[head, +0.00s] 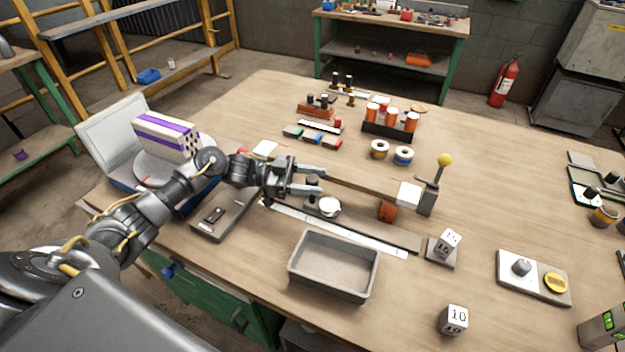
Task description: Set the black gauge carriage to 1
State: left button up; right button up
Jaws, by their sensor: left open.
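A long low rail with a white ruled scale (345,229) along its front edge runs across the middle of the table. The scale marks are too small to read. My left gripper (321,181) reaches in from the left. Part of the carriage is hidden by the gripper. My right gripper does not show.
A grey tray (333,287) stands in front of the rail. A wooden bar with a white end block (408,194) lies behind it, near a yellow-knobbed lever (445,161). Number cubes (453,320) and a switch panel (533,278) stand at the right.

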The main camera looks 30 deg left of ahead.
pick_arm(q)
notch_tip(320, 180, up, 3)
jog(key=shift+f, duration=0.1)
jog(key=s+d+r, duration=0.2)
jog(key=s+r, duration=0.3)
jog(key=s, duration=0.1)
jog(key=s+d+r, duration=0.3)
jog(key=s+r, duration=0.2)
jog(key=s, duration=0.1)
jog(key=shift+s+d, duration=0.35)
jog(key=shift+s, duration=0.05)
jog(key=shift+r, duration=0.1)
